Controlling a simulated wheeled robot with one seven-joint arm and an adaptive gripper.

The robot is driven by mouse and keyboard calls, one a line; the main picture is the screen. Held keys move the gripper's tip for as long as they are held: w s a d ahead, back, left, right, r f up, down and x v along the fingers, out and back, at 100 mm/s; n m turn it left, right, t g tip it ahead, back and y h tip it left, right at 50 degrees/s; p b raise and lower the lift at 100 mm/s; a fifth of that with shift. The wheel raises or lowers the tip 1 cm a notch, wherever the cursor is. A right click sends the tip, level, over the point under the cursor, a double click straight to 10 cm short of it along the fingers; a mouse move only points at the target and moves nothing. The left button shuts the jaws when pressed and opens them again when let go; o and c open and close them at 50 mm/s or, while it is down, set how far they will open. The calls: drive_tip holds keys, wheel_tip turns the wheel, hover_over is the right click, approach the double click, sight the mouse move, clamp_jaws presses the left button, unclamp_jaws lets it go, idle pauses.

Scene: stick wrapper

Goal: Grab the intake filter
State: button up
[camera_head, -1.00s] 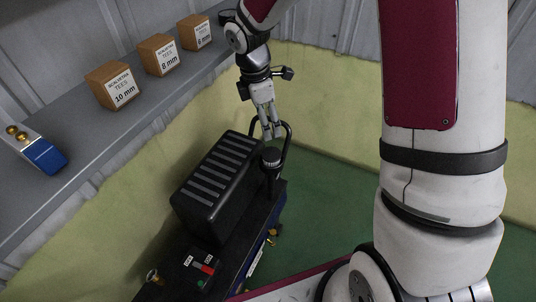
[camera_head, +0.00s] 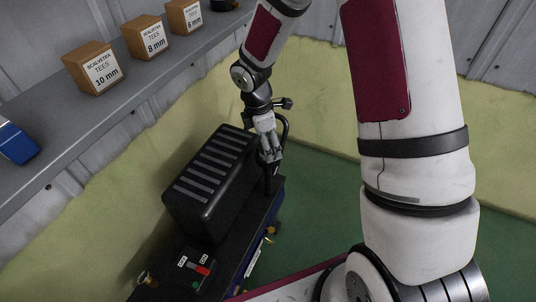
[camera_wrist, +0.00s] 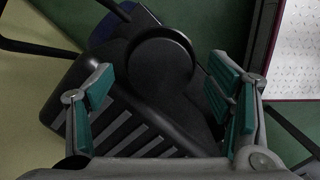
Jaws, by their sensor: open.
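The intake filter appears to be the black round-capped cylinder (camera_wrist: 160,62) on the machine, below my gripper in the wrist view. In the head view my gripper hides its cap, and only a dark part of its body (camera_head: 271,184) shows. My gripper (camera_head: 270,156) points down right over it. In the wrist view my gripper (camera_wrist: 160,100) is open, with green-padded fingers apart on the left and right. The cap lies between and ahead of them. Nothing is held, and I cannot tell whether the fingers touch it.
A black ribbed housing (camera_head: 212,180) stands just left of the filter. A black tube handle (camera_head: 285,130) rises behind it. A control panel with a red switch (camera_head: 202,269) is in front. A grey shelf (camera_head: 110,112) with small boxes runs along the left wall.

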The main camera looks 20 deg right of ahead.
drive_tip(key=shift+d+f, duration=0.1)
drive_tip(key=shift+f, duration=0.45)
drive_tip(key=c, duration=1.2)
drive_tip(key=shift+c, duration=0.2)
drive_tip(key=shift+r, duration=0.2)
